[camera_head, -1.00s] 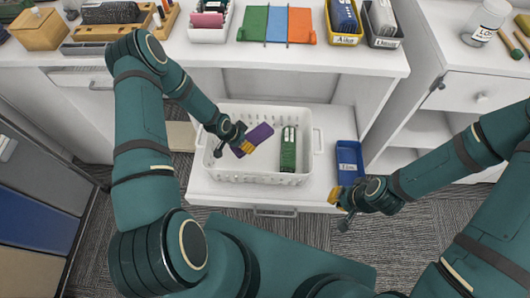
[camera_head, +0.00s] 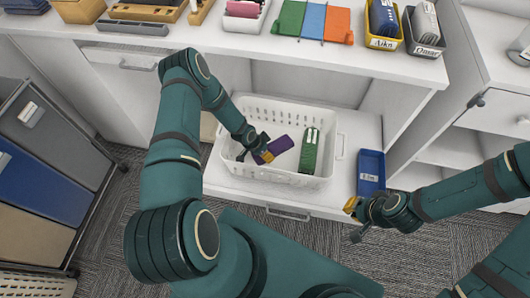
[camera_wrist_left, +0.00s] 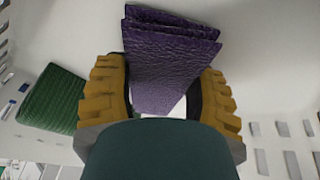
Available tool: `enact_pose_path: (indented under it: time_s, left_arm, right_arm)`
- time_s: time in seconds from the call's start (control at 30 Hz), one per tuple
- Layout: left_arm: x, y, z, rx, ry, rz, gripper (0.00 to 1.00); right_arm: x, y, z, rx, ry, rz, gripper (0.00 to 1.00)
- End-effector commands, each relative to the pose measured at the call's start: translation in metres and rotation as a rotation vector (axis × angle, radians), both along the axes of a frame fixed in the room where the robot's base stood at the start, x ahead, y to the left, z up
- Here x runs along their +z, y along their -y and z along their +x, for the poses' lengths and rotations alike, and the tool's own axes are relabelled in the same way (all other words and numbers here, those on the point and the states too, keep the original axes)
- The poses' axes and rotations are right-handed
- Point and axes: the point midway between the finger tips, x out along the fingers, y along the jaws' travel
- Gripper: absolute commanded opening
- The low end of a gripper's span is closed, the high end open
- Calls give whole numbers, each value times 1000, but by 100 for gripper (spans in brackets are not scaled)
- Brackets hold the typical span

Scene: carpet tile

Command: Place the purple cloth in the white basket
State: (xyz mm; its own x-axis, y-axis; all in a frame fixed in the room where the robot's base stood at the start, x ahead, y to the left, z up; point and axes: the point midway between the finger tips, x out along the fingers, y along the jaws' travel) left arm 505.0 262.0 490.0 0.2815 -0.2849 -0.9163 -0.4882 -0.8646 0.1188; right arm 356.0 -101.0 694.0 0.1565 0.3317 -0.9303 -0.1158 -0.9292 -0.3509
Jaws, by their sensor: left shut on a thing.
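The purple cloth (camera_head: 281,145) is a folded, creased strip inside the white basket (camera_head: 265,177), which stands on a low white shelf. My left gripper (camera_head: 264,155) reaches down into the basket and is shut on the near end of the cloth. In the left wrist view the cloth (camera_wrist_left: 168,55) runs out between the yellow fingers (camera_wrist_left: 165,105). I cannot tell whether the cloth touches the basket floor. My right gripper (camera_head: 352,208) is outside the basket at the right, beside the shelf; its finger opening is unclear.
A green folded item (camera_head: 309,150) lies in the basket, right of the cloth; it also shows in the left wrist view (camera_wrist_left: 52,98). A blue tray (camera_head: 371,172) sits right of the basket. The worktop (camera_head: 250,50) above holds several trays and coloured pieces.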

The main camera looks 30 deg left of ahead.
Motion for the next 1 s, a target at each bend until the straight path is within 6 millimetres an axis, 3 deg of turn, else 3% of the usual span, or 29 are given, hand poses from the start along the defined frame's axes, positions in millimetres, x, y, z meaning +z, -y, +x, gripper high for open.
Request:
enact_pose_path:
  time_s: [0.13, 0.17, 0.23, 0.67, 1.0]
  left_arm:
    - [-2, 0, 0, 0, 0, -1, 22]
    - [-2, 0, 0, 0, 0, -1, 64]
    - [-2, 0, 0, 0, 0, -1, 87]
    - [6, -2, -1, 0, 0, 1, 87]
    - [66, -20, -19, 0, 0, 1, 87]
  right_arm:
    - [0, 0, 0, 0, 0, 0, 0]
    - [0, 0, 0, 0, 0, 0, 0]
    - [0, 0, 0, 0, 0, 0, 0]
    - [2, 0, 0, 0, -1, 0, 0]
    - [20, -1, -4, 2, -9, 2, 0]
